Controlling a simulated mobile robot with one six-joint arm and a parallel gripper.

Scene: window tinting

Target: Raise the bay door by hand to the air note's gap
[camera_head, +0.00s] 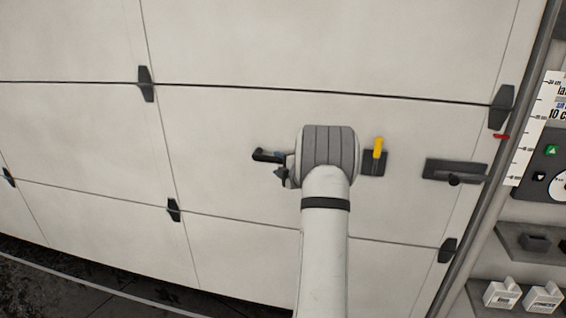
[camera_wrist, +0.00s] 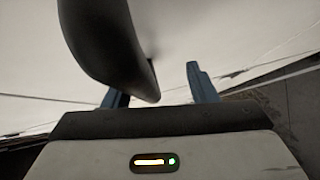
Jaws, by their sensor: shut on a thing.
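The white panelled bay door (camera_head: 240,120) fills most of the head view, with dark hinges at its seams. My gripper (camera_head: 281,174) is at the door's middle, left of my grey wrist, shut on a dark door handle (camera_head: 268,155). In the wrist view the dark handle (camera_wrist: 110,45) passes between the blue fingers of my gripper (camera_wrist: 160,85). A white scale (camera_head: 530,125) with centimetre marks stands right of the door, and a red pointer (camera_head: 502,137) sits beside it. Printed text on the right, perhaps the air note (camera_head: 559,105), is cut off.
A yellow lever (camera_head: 378,149) on a dark plate and a dark latch bar (camera_head: 455,170) are on the door. A grey rail (camera_head: 495,175) runs along its right edge. A control panel (camera_head: 545,165) with a green button is further right. Dark ground (camera_head: 40,275) shows below the door.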

